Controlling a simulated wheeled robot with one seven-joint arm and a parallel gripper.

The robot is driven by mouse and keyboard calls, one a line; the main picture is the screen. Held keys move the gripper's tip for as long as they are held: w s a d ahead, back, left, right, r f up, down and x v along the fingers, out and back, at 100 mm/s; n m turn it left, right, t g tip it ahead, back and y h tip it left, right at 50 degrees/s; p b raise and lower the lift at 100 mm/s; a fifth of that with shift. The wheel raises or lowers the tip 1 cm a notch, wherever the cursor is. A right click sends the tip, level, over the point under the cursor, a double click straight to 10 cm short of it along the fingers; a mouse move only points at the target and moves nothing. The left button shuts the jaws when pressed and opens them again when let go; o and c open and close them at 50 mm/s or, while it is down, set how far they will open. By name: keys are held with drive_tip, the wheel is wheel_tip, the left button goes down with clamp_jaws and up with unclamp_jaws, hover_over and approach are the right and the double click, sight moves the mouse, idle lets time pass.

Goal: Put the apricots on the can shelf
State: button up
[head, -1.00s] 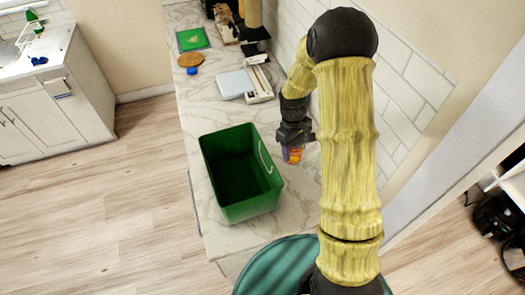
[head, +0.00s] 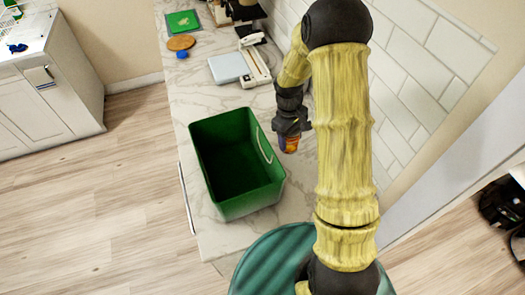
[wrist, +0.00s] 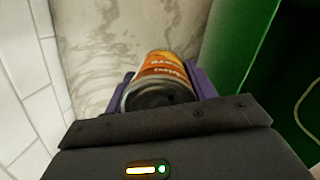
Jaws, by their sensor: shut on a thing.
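An orange-labelled can (wrist: 160,70) with a silver rim is between the purple fingers of my gripper (wrist: 165,88) in the wrist view. My gripper is shut on it. In the head view the can (head: 291,146) shows small and orange below my gripper (head: 290,138), over the marble counter and just right of the green bin. The label is only partly readable, so I cannot confirm that it says apricots. No can shelf is visible in either view.
An open, empty-looking green bin (head: 203,135) stands on the marble counter (head: 207,228). A white scale (head: 229,67), a telephone (head: 254,62), a brown round board (head: 181,42) and a green board (head: 183,21) lie farther back. A tiled wall (head: 425,75) borders the right side.

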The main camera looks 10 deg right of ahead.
sight(289, 149)
drive_tip(key=shift+f+p, duration=1.05)
drive_tip(key=shift+f, duration=1.75)
drive_tip(key=shift+f, duration=0.1)
drive_tip(key=shift+f+p, duration=0.8)
drive_tip(key=shift+f, duration=1.2)
drive_tip(key=shift+f, duration=0.15)
drive_tip(key=o, duration=1.2)
